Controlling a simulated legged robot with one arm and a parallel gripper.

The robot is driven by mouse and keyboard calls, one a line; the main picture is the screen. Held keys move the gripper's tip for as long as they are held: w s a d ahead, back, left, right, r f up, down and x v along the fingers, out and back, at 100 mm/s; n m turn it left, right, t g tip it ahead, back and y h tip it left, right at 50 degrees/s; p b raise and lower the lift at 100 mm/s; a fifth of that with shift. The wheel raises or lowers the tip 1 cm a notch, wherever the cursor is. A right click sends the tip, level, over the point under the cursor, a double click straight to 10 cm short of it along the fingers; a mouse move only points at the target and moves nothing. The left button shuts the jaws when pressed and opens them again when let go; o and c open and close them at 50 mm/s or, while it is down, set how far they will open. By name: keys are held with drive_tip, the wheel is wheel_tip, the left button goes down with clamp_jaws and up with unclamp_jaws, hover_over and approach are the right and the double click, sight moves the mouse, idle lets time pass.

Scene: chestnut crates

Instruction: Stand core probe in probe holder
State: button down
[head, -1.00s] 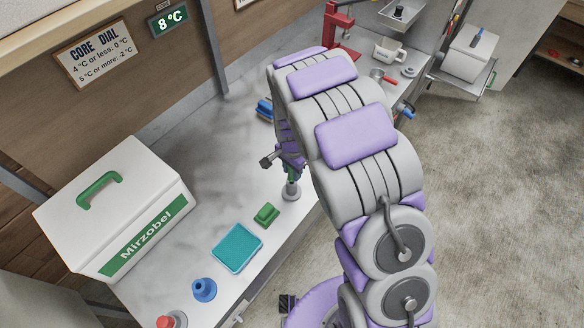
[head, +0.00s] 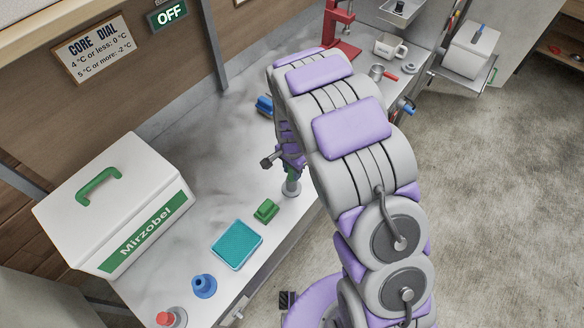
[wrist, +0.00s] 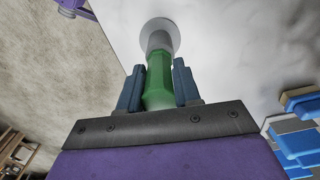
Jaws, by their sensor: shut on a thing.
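The core probe's green handle (wrist: 158,85) is between the blue fingers of my gripper (wrist: 158,72) in the wrist view. My gripper is shut on it. The grey probe holder (wrist: 160,40), a short cylinder on a round pale base, is in line with the handle and looks to meet its end. No probe shaft shows between them. In the head view the holder (head: 291,188) stands on the counter near its front edge, right under my gripper (head: 290,170), which mostly hides the probe.
A green block (head: 266,211), a teal pad (head: 237,244), a blue cone-shaped thing (head: 204,286) and a white Mirzobel box (head: 118,205) stand to the left. A blue item (head: 265,106) lies behind my arm. The wall display (head: 170,15) reads OFF. The mid-counter is clear.

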drive_tip(key=shift+f, duration=0.15)
drive_tip(key=c, duration=0.7)
unclamp_jaws()
wheel_tip(320, 180, up, 17)
drive_tip(key=shift+a+r+p, duration=0.1)
drive_tip(key=shift+r+p, duration=0.05)
drive_tip(key=shift+p, duration=0.35)
drive_tip(key=s+d+r+n+b, duration=0.4)
drive_tip(key=s+d, duration=0.6)
drive_tip(key=s, duration=0.5)
drive_tip(key=s+d+n, duration=0.1)
drive_tip(key=s, duration=0.4)
drive_tip(key=s+d+n+g+b, duration=0.1)
drive_tip(key=s+n, duration=0.1)
drive_tip(key=s, duration=0.4)
drive_tip(key=s+d+n+b, duration=0.1)
drive_tip(key=s+d, duration=0.1)
drive_tip(key=s, duration=0.4)
drive_tip(key=shift+s+r+n+g, duration=0.1)
drive_tip(key=shift+s+n+g, duration=0.1)
drive_tip(key=shift+n+g, duration=0.2)
